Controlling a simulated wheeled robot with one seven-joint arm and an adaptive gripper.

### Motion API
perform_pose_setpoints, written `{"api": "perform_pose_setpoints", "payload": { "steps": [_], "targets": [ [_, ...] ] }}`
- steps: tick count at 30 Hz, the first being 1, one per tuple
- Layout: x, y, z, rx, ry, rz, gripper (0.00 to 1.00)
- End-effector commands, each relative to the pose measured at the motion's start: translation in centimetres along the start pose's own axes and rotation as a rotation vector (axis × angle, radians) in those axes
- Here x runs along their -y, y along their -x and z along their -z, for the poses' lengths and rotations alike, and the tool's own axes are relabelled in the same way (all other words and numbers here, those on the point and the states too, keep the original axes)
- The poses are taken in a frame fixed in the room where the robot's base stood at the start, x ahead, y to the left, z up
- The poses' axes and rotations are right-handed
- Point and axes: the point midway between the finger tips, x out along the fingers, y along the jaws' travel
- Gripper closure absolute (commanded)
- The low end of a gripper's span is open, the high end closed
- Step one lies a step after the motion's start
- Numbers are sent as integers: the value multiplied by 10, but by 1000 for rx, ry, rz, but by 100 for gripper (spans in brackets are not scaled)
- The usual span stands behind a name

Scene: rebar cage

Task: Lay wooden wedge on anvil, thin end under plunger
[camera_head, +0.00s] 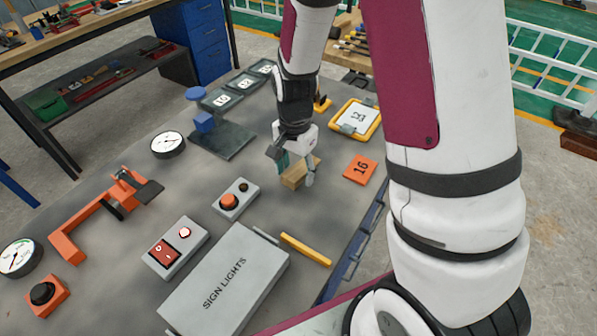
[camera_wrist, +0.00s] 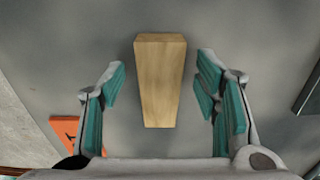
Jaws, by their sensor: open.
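The wooden wedge (camera_head: 295,178) lies on the grey bench top. In the wrist view the wedge (camera_wrist: 160,82) shows as a pale block, its top end wider than its bottom end. My gripper (camera_head: 292,168) is open with its fingers on both sides of the wedge. In the wrist view my gripper (camera_wrist: 160,78) has teal pads, with a gap between each pad and the wood. I cannot tell for certain which part is the anvil or the plunger.
An orange frame (camera_head: 95,215) with a dark pad stands farther left. An orange 16 card (camera_head: 360,169) lies right of the wedge. Bare bench surrounds it.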

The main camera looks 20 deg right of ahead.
Motion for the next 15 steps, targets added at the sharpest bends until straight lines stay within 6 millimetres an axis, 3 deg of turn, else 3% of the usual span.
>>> {"api": "perform_pose_setpoints", "payload": {
  "steps": [2,9,15],
  "targets": [
    [0,0,0,0,0,0,43],
    [0,0,0,0,0,0,94],
    [0,0,0,0,0,0,95]
  ]
}}
